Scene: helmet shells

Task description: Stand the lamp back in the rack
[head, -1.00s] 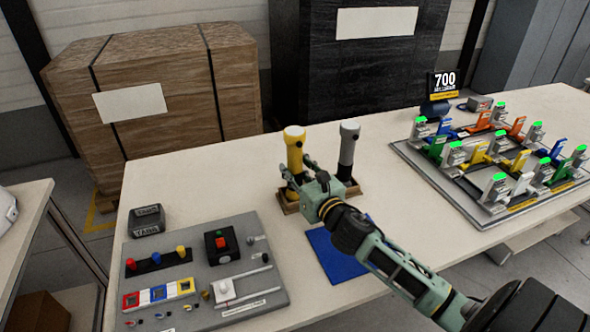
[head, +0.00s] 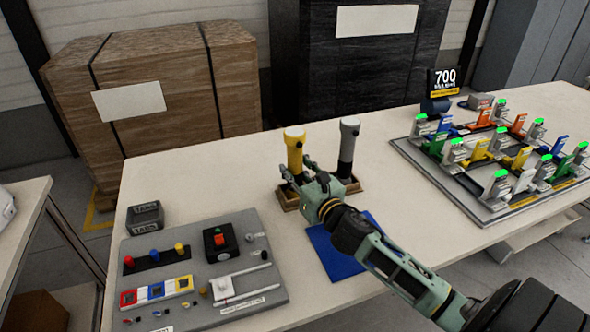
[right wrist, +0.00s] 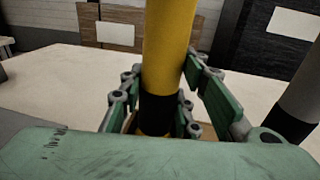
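The task's lamp seems to be the yellow one (head: 295,153), with a dark lower part. It stands upright at the wooden rack (head: 289,199), its foot partly hidden by my gripper. A similar grey lamp (head: 347,148) stands upright beside it to the right. My right gripper (head: 297,173) has its fingers on both sides of the yellow lamp. In the right wrist view the yellow lamp (right wrist: 167,60) fills the space between the green fingers (right wrist: 165,85); whether they press on it cannot be made out. My left gripper is not in view.
A blue mat (head: 335,250) lies in front of the rack, partly under my right arm. A board of colourful fixtures (head: 480,217) and a "700" sign (head: 444,82) are on the right.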

